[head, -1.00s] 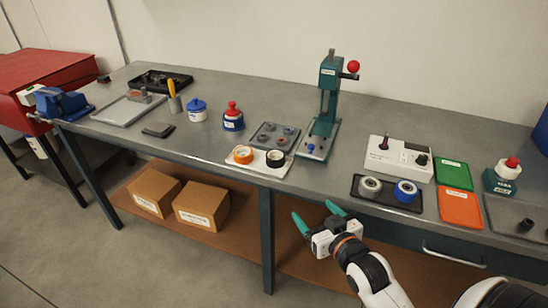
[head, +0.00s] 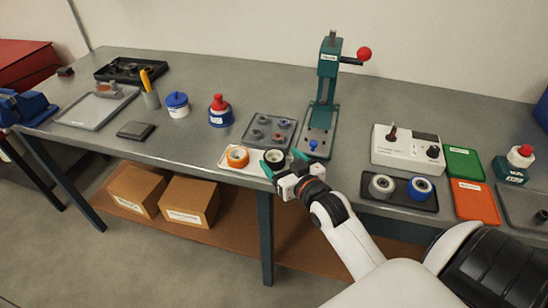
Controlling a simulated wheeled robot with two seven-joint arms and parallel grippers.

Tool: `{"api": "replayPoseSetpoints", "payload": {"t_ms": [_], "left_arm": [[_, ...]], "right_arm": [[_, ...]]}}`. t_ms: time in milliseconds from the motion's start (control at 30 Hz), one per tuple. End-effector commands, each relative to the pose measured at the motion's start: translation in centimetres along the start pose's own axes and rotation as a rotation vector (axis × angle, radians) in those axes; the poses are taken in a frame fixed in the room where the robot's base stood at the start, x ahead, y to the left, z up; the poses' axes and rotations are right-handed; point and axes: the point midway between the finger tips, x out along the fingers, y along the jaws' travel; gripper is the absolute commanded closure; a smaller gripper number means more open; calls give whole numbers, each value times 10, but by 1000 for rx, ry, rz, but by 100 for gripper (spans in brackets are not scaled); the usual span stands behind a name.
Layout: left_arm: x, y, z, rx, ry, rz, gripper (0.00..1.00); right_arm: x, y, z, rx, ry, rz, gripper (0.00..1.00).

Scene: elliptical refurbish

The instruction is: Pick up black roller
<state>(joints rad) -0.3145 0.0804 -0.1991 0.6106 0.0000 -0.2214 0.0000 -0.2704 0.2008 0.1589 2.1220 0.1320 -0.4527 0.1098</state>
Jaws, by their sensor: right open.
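The black roller (head: 274,156) is a short black ring with a pale centre. It lies at the right end of a white tray (head: 229,167) at the front edge of the workbench, beside an orange roller (head: 237,157). My right gripper (head: 281,161) is open, with its teal fingers at the black roller, one on the left and one on the right of it. The fingers partly cover the roller, and I cannot tell whether they touch it. My left gripper is not in view.
A grey tray of small parts (head: 266,130) lies just behind. The green press (head: 324,95) stands behind right. A black tray (head: 399,205) with a grey and a blue roller, and a white tester box (head: 408,150), are further right. Bare bench (head: 195,145) lies left.

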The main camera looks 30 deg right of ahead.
Motion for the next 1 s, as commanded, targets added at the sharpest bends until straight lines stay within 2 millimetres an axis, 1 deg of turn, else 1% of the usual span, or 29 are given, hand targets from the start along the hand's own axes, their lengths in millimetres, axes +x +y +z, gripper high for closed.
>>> {"api": "replayPoseSetpoints", "payload": {"t_ms": [67, 167, 300, 433, 533, 733, 767, 1000], "left_arm": [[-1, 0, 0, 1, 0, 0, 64], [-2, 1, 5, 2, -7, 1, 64], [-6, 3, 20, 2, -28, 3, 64], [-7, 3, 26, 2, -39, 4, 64], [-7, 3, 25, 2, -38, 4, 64], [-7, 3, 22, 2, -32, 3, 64], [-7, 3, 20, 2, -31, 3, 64], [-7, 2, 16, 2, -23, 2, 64]], "right_arm": [[5, 0, 0, 0, 0, 0, 22], [14, 0, -1, 0, 0, 0, 22], [35, 2, -4, 0, -1, 0, 22], [51, 2, -5, -1, 0, 0, 22], [56, 2, -6, -1, 0, 1, 22], [56, 2, -6, -1, 0, 1, 22], [56, 2, -6, -1, 0, 1, 25], [56, 2, -6, -1, 1, 1, 64]]}}
